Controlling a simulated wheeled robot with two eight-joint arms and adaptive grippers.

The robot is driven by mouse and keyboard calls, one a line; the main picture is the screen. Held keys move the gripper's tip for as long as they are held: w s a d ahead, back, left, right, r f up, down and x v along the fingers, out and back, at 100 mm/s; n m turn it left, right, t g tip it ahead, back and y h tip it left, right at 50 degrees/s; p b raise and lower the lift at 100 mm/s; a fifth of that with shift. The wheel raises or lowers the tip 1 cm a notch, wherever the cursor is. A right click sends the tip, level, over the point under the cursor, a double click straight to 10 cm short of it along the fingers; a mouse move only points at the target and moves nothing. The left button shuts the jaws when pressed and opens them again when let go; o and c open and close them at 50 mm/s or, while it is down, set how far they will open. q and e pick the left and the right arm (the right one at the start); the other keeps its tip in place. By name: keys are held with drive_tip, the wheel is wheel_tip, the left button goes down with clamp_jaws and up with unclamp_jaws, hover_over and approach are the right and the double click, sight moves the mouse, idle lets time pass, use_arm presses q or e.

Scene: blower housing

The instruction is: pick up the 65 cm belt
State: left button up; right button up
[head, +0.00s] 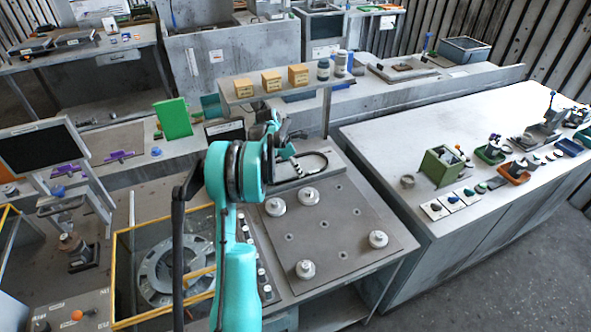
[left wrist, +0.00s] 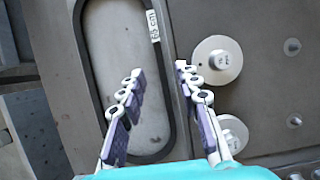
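The 65 cm belt (head: 325,160) is a black loop with a white label, lying flat on the back part of the grey workbench. In the left wrist view the belt (left wrist: 168,82) is a long oval, its label near the top. My left gripper (head: 286,150) is over the belt's left part in the head view. In the left wrist view the left gripper (left wrist: 158,75) is open and empty. The belt's right strand runs between its fingertips in the picture, nearer the right finger. Its height above the belt is hard to tell. My right gripper is not in view.
Silver pulleys, one a round metal pulley (head: 309,196), stand on the dark plate (head: 345,225) in front of the belt. A shelf (head: 285,88) with small yellow boxes (head: 298,75) rises behind it. A yellow-edged bin (head: 125,262) is at left.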

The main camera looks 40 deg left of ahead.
use_arm(q)
drive_tip(key=x, duration=0.3)
drive_tip(key=shift+r, duration=0.15)
clamp_jaws()
drive_tip(key=shift+r, duration=0.5)
drive_tip(key=r, duration=0.2)
drive_tip(key=d+r+p, duration=0.1)
drive_tip(key=r, duration=0.1)
drive_tip(key=shift+s, duration=0.1)
drive_tip(key=s+d+r+p, duration=0.2)
drive_tip(key=d+r+p, duration=0.3)
drive_tip(key=d+r, duration=0.5)
drive_tip(key=shift+d+r, duration=0.25)
drive_tip(key=shift+r, duration=0.3)
